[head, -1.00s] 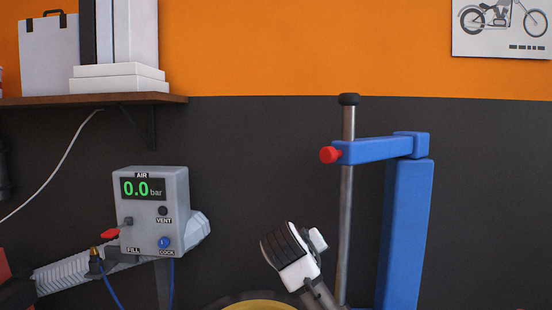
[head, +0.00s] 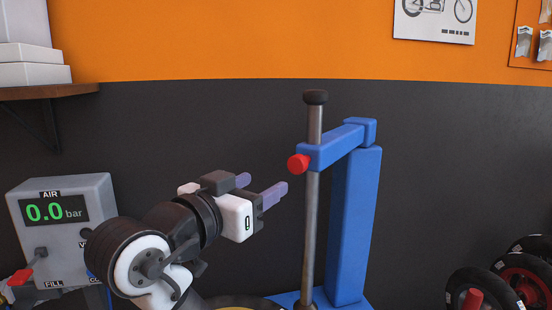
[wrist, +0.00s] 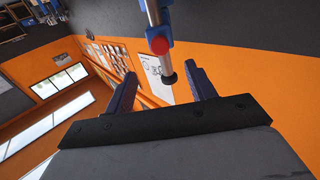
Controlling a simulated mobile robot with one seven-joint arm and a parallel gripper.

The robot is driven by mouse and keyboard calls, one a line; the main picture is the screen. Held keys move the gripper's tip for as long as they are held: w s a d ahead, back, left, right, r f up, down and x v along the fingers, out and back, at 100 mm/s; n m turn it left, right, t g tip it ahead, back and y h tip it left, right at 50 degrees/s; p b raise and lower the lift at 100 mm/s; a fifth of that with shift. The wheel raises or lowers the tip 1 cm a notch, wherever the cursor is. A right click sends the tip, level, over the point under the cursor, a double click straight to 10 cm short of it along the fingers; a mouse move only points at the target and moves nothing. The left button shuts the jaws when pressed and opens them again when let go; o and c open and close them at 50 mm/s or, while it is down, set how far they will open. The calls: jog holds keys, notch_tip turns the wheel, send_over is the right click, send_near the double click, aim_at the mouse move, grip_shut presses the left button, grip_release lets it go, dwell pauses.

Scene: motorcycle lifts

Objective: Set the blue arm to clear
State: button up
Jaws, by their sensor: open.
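The blue arm (head: 338,146) reaches forward and left from the top of a blue post (head: 355,225). Its end meets an upright steel rod (head: 311,220) with a black cap (head: 315,97). A red knob (head: 298,163) sits on the arm's end. My gripper (head: 262,188) is open and empty, left of the rod and slightly below the red knob, apart from both. In the wrist view the open fingers (wrist: 163,92) show, with the rod's black cap (wrist: 168,80) between them in the picture and the red knob (wrist: 159,45) above it.
A grey air box (head: 65,220) reading 0.0 bar stands at the left. A shelf (head: 50,91) with white boxes is above it. Wheels (head: 505,280) stand at the lower right. The dark wall right of the post is bare.

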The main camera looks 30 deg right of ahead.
aim_at(295, 167)
jog(key=p+x, duration=0.3)
jog(key=x, duration=1)
jog(key=shift+d, duration=0.1)
grip_shut()
